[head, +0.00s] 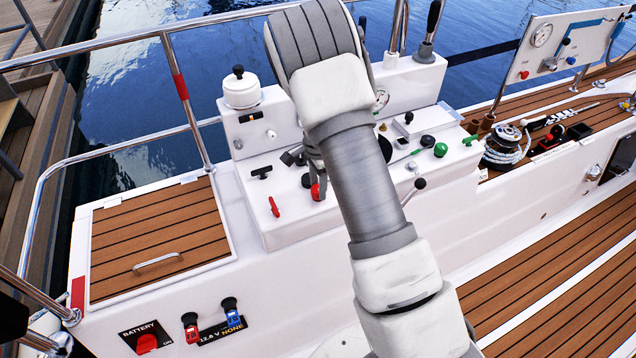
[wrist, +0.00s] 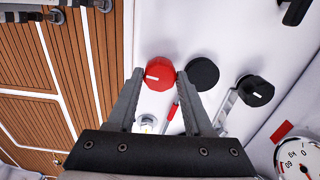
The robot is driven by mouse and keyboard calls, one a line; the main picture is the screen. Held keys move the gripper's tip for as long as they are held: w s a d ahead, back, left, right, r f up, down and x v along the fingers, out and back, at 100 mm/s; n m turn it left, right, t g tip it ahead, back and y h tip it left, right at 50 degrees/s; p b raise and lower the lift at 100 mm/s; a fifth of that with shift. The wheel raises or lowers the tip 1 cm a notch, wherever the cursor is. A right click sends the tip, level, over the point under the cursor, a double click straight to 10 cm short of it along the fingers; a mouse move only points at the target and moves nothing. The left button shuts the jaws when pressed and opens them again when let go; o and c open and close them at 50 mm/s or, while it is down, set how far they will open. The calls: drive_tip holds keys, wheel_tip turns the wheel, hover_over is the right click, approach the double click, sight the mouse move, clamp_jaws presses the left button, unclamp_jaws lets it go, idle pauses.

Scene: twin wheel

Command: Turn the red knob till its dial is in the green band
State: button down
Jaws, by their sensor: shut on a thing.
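The red knob (wrist: 160,73) sits between the two fingertips of my gripper (wrist: 161,77) in the wrist view, with a short white mark on its face. My gripper is shut on it, one finger on each side. In the head view the red knob (head: 318,192) shows low on the white console, and my arm hides most of the gripper.
A black knob (wrist: 202,74) stands close beside my right finger, and another black knob (wrist: 255,90) is farther right. A red lever (head: 273,206), black T-handle (head: 261,172) and green knob (head: 440,150) stand on the console. A steel rail (head: 190,110) runs at the left.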

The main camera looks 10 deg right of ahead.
idle(0.4)
drive_tip(key=shift+c, duration=1.5)
unclamp_jaws()
wheel_tip(320, 180, up, 18)
drive_tip(key=p, duration=0.2)
drive_tip(key=shift+f+p, duration=0.25)
drive_tip(key=shift+p, duration=0.15)
